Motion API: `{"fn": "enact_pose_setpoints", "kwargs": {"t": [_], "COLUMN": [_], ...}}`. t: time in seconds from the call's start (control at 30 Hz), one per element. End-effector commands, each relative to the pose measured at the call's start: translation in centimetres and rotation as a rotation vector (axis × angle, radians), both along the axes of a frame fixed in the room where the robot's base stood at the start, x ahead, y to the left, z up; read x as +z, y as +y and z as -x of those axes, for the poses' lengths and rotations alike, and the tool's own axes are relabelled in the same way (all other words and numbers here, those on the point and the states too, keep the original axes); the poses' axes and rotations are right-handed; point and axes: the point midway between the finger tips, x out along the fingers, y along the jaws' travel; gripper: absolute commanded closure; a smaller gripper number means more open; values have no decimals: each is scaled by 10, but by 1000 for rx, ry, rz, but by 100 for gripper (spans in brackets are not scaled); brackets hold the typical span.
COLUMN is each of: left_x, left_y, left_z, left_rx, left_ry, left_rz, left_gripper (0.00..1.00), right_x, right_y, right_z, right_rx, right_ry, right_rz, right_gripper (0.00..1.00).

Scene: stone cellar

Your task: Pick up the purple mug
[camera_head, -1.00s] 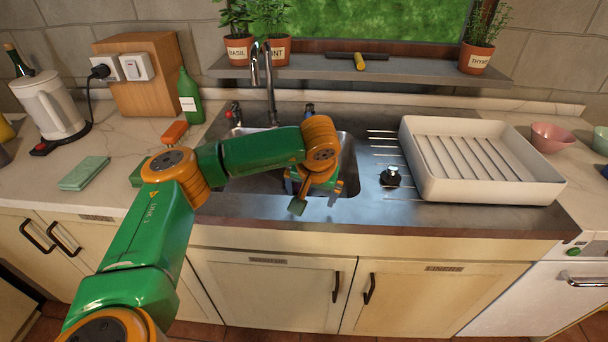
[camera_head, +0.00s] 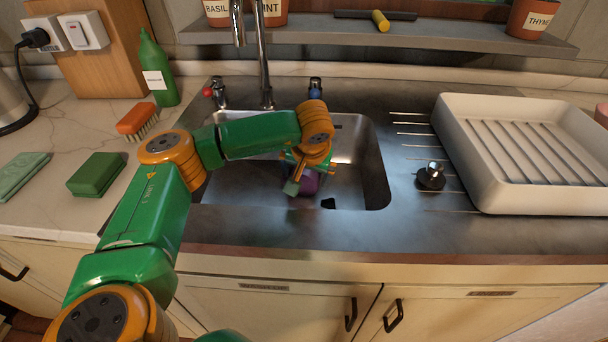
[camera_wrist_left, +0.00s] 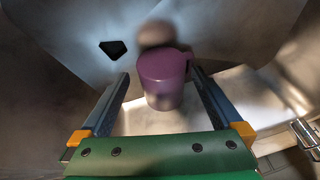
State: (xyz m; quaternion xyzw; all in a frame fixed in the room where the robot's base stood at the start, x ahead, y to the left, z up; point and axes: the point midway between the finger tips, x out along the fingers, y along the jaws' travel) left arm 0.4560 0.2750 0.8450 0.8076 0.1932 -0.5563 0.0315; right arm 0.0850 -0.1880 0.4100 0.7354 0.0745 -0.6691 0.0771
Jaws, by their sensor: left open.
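The purple mug (camera_head: 308,183) is down in the steel sink, mostly hidden behind my left gripper (camera_head: 300,176) in the head view. In the left wrist view the mug (camera_wrist_left: 163,82) lies between the two fingers of my left gripper (camera_wrist_left: 160,84), which are apart, one on each side of it. I cannot tell whether either finger touches the mug. My right gripper is not in view.
The sink (camera_head: 372,170) has steel walls around my gripper, and a tap (camera_head: 264,65) stands behind it. A white drying tray (camera_head: 470,180) and a black stopper (camera_head: 431,176) are at the right. Sponges (camera_head: 97,174) and a brush (camera_head: 137,120) lie on the left.

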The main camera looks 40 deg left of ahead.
Motion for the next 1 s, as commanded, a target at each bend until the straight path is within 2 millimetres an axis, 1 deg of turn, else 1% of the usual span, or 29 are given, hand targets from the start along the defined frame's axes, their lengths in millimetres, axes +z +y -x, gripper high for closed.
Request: {"fn": "enact_pose_setpoints", "kwargs": {"t": [0.03,0.17,0.2,0.27,0.33,0.5,0.53,0.57,0.6,0.67,0.7,0.77,0.8,0.83,1.0], "left_x": [-5,-27,-35,-42,-46,-46,-46,-46,-46,-46,-46,-46,-46,-45,-45], "left_y": [3,13,14,17,18,18,18,18,18,18,18,18,18,18,18], "left_z": [-3,-14,-16,-18,-20,-20,-20,-20,-20,-20,-20,-20,-20,-20,-20], "left_rx": [3,4,2,1,1,0,0,0,0,0,0,0,0,0,0], "left_ry": [3,3,3,3,1,-1,0,0,0,-1,-1,-1,-1,-2,-2], "left_rz": [-1,-2,0,-1,-1,-1,-1,-1,-1,-1,-1,-1,-1,-1,-1], "left_gripper": [0,0,0,0,0,0,5,14,24,40,51,68,78,83,83], "right_x": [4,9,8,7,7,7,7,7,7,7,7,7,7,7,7], "right_y": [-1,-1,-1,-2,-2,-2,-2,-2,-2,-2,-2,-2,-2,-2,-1], "right_z": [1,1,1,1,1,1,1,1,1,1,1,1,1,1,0], "right_rx": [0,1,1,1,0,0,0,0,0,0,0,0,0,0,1], "right_ry": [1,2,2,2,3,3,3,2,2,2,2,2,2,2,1], "right_rz": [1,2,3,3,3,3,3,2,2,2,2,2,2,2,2], "right_gripper": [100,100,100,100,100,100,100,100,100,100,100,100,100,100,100]}}
